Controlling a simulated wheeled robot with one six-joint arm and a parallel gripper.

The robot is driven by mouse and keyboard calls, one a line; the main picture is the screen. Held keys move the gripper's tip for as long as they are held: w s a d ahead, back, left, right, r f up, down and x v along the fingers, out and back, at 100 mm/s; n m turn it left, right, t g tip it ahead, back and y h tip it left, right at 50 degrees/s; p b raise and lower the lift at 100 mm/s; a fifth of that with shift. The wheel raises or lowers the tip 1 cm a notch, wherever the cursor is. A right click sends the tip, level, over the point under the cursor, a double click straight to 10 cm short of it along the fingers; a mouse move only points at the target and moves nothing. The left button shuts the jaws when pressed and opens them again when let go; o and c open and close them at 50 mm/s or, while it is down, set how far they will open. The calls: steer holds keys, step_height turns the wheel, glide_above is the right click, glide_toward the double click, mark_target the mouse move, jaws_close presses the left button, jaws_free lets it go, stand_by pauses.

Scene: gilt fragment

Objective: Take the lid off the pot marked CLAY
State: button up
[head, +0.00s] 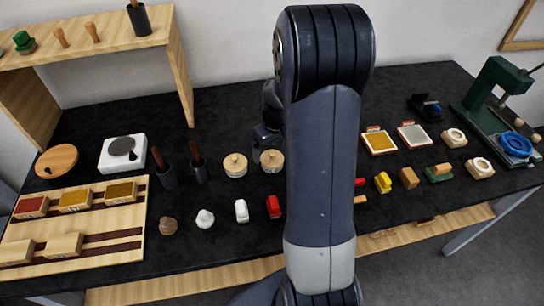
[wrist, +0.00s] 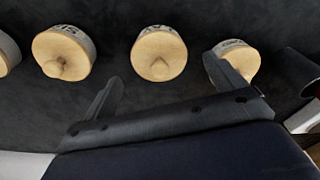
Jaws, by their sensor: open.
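In the wrist view, a round pot (wrist: 158,55) with a pale wooden knobbed lid stands just beyond the gap between my fingers. Its side lettering is cut short and looks like part of CLAY. My gripper (wrist: 164,85) is open, with nothing between its fingers. Another lidded pot (wrist: 63,52) stands to the left, and a third (wrist: 234,60) is partly behind the right finger. In the head view, two lidded pots (head: 235,165) (head: 272,160) show left of my arm; their marks are unreadable. My arm hides other pots and my fingertips there.
A white scale (head: 122,153) and a wooden tray (head: 100,220) are further left. Small blocks and lumps (head: 205,218) lie in front. A green press (head: 492,100) stands far right.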

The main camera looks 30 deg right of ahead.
steer(key=shift+w+f, duration=0.15)
steer(key=shift+f, duration=1.1)
steer(key=c, duration=1.1)
steer(key=shift+o, duration=0.2)
steer(key=shift+r, duration=0.15)
